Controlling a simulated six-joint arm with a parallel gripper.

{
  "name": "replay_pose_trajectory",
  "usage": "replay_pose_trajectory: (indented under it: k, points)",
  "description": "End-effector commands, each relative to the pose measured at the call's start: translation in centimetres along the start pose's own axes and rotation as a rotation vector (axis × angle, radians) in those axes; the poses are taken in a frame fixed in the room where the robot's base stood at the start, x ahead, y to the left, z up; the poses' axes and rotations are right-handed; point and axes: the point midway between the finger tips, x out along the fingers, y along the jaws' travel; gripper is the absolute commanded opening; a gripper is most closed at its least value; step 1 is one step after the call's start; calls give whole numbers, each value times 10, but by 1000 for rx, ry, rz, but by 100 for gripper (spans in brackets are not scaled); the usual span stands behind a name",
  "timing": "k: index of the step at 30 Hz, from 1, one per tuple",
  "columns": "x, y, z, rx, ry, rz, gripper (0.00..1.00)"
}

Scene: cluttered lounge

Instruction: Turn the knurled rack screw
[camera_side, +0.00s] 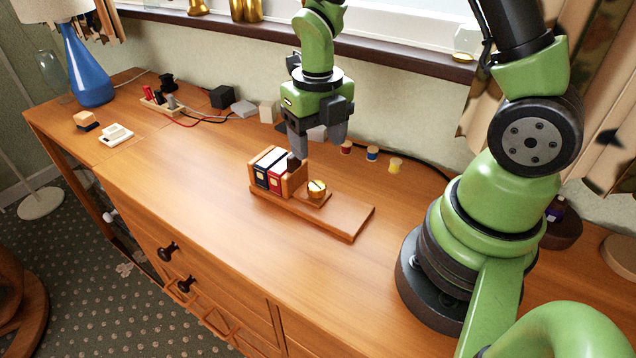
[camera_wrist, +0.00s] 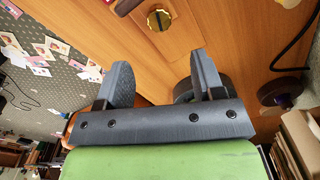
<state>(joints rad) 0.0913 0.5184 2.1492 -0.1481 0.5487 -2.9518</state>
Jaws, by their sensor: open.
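The knurled rack screw (camera_side: 317,188) is a round brass knob with a dark slot across its top. It sits on a small raised block on the wooden rack (camera_side: 347,216), beside the upright books. It also shows in the wrist view (camera_wrist: 160,19), at the top, beyond my fingertips. My gripper (camera_side: 316,142) is open and empty, pointing down above and behind the rack, apart from the screw. In the wrist view both fingers of my gripper (camera_wrist: 160,75) are spread, with bare wood between them.
Small dark and red books (camera_side: 268,172) stand in the rack's left end. A blue lamp (camera_side: 88,70) and small items stand at the far left. The desk top in front of the rack is clear.

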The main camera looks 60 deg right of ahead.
Motion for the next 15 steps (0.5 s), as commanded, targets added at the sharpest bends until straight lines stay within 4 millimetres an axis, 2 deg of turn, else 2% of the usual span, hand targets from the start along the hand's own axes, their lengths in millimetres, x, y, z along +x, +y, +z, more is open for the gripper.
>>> replay_pose_trajectory:
  k: [5, 15]
  points:
    - [8, 0, 0, -63, 4, 0, 62]
    - [64, 0, -1, -61, 6, 2, 62]
